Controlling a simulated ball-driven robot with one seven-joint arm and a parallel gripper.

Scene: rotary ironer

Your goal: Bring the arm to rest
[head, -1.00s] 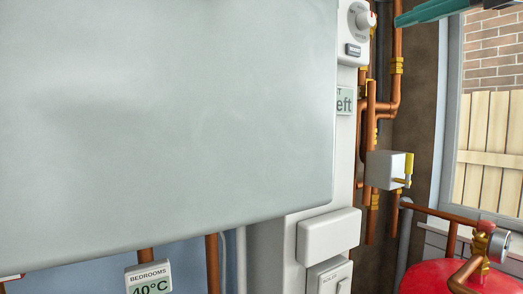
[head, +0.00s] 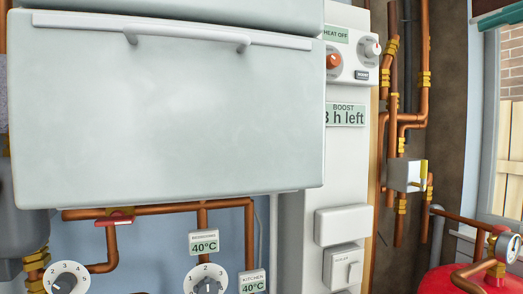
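My arm and gripper do not show in the head view. A large pale grey-green panel (head: 165,110) with a long bar handle (head: 175,30) fills the upper left. It stands in front of the wall pipes.
Right of the panel is a white control column with knobs (head: 370,47), a "BOOST 3 h left" display (head: 345,115) and a switch (head: 343,267). Below are copper pipes, dials (head: 206,283) and 40°C displays (head: 203,243). A valve box (head: 407,175), red tank (head: 452,281) and window (head: 503,150) are at right.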

